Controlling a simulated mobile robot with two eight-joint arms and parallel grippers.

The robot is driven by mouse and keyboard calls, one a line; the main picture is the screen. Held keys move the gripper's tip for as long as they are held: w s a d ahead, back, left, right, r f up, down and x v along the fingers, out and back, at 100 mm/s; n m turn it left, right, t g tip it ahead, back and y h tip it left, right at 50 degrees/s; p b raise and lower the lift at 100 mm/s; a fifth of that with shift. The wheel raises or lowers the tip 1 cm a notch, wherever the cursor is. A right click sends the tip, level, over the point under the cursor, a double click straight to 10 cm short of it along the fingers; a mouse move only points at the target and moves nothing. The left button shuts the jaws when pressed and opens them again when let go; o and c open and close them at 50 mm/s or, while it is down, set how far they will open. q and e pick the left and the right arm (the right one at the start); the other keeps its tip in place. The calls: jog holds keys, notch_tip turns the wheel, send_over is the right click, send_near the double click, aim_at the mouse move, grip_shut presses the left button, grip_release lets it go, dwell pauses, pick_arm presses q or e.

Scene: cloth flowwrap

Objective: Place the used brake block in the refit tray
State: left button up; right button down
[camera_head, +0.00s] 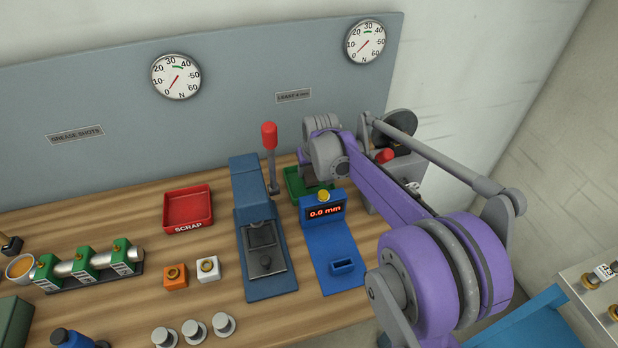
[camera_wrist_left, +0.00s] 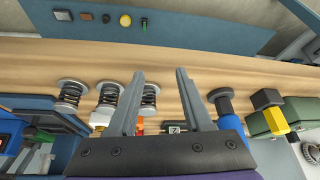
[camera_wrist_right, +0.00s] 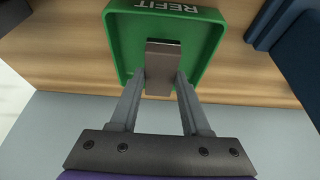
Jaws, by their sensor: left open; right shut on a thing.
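The used brake block (camera_wrist_right: 160,68) is a grey-brown block in the right wrist view. My right gripper (camera_wrist_right: 160,78) is shut on it and holds it over the green refit tray (camera_wrist_right: 115,45). I cannot tell whether the block touches the tray floor. In the head view the refit tray (camera_head: 292,183) is at the back, right of the blue lever press, and my right arm hides much of it and the block. My left gripper (camera_wrist_left: 158,75) is open and empty in the left wrist view, in front of several springs.
A red scrap tray (camera_head: 188,208) lies left of the blue lever press (camera_head: 262,235). A blue gauge (camera_head: 325,212) reading 0.0 mm stands just in front of the refit tray. A grey machine with a red knob (camera_head: 385,155) is to the right. Bare wood lies around the scrap tray.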

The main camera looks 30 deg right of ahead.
aim_at(310, 175)
jog(key=shift+f, duration=1.5)
jog(key=shift+f, duration=0.1)
jog(key=c, duration=0.8)
grip_release()
jog(key=shift+f, duration=0.1)
jog(key=o, duration=0.4)
jog(key=shift+o, duration=0.2)
jog(key=shift+r, duration=0.25)
jog(key=v, duration=1.2)
jog(key=shift+p, duration=0.3)
jog(key=shift+s+f, duration=0.1)
jog(key=shift+f, duration=0.05)
